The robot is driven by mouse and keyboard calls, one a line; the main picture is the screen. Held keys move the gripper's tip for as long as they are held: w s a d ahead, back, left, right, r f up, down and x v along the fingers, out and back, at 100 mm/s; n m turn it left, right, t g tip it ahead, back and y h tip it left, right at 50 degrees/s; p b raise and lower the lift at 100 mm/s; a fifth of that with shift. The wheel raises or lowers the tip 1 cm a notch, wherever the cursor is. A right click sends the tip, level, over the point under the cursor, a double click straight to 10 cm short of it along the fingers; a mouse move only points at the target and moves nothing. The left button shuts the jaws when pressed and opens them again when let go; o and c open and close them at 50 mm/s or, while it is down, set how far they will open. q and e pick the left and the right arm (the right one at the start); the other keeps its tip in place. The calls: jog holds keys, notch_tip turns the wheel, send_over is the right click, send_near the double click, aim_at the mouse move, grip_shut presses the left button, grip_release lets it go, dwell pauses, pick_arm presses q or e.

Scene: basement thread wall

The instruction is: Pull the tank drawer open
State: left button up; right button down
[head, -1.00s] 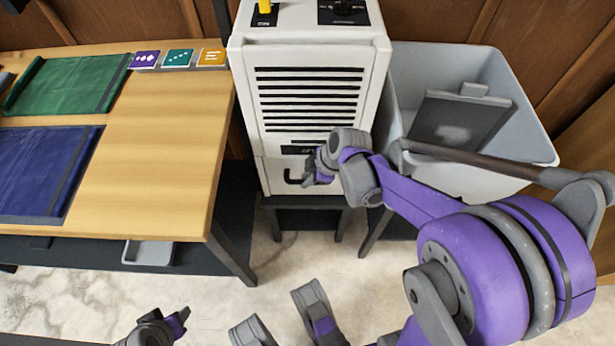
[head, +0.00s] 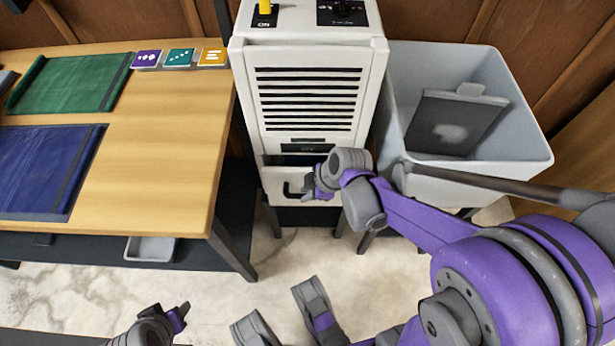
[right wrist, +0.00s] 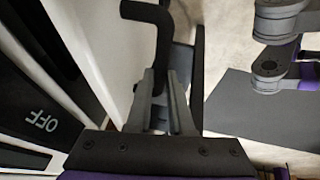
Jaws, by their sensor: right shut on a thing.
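The white dehumidifier (head: 308,65) stands in the middle of the head view. Its tank drawer (head: 302,180) is at the bottom and stands partly out, with a dark gap above its front. My right gripper (head: 312,186) is at the drawer front, shut on the handle. Its fingers (right wrist: 163,85) sit on either side of the bar in the right wrist view. My left gripper (head: 181,314) is low in the head view, away from the drawer; its jaws are unclear.
A wooden table (head: 160,160) with green and blue cloths stands left of the machine. A grey bin (head: 530,155) holding a dark flat panel stands to its right. The pale floor (head: 280,260) in front of the machine is clear.

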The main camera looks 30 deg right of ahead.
jog(key=s+a+p, duration=0.2)
jog(key=s+a, duration=0.6)
jog(key=s, duration=0.6)
jog(key=shift+a+p, duration=0.25)
jog(key=shift+p, duration=0.15)
jog(key=shift+w, duration=0.1)
jog(key=c, duration=0.8)
grip_release()
jog(key=p+v, duration=0.7)
jog(key=v, duration=0.4)
